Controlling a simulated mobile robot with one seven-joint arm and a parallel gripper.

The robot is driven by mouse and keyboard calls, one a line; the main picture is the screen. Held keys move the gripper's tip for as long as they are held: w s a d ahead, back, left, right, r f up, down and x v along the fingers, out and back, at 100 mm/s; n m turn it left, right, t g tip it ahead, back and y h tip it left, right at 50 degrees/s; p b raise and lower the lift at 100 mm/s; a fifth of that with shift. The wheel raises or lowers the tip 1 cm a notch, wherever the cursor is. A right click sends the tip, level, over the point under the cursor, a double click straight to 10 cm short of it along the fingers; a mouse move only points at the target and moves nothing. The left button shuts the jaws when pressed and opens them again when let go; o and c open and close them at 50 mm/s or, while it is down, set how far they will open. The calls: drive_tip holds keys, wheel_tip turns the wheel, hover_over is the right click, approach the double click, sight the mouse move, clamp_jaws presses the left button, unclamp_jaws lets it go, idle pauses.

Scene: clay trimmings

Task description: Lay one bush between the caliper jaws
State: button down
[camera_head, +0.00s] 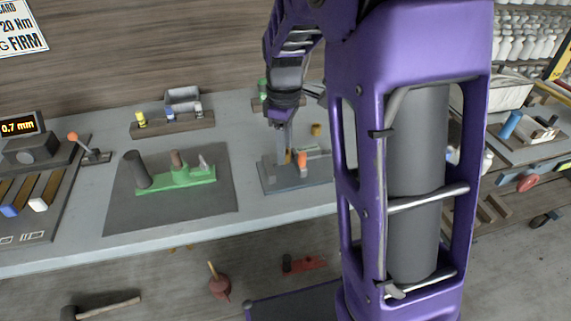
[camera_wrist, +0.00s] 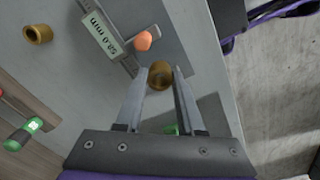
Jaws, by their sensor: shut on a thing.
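My gripper (camera_wrist: 161,78) is shut on a brass bush (camera_wrist: 160,75), a hollow ring held between its fingertips. In the head view my gripper (camera_head: 286,150) is low over the caliper's grey base (camera_head: 290,184), and the held bush (camera_head: 288,157) shows as a small brown patch. The caliper (camera_wrist: 100,33) has a display reading 58.0 mm and an orange knob (camera_wrist: 143,40) close beside the bush; the knob also shows in the head view (camera_head: 302,160). The fingers partly hide the jaws, so I cannot tell whether the bush lies between them.
A second brass bush (camera_wrist: 38,33) stands on the bench behind the caliper, also in the head view (camera_head: 316,130). A green fixture (camera_head: 180,177) stands on a dark mat to the left. A wooden rack (camera_head: 172,127) stands behind it. My purple arm hides the bench's right part.

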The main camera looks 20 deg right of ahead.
drive_tip(key=shift+f+b, duration=0.4)
drive_tip(key=shift+f, duration=1.95)
drive_tip(key=shift+f, duration=0.1)
drive_tip(key=c, duration=0.8)
unclamp_jaws()
wheel_tip(320, 180, up, 12)
drive_tip(key=p, duration=0.2)
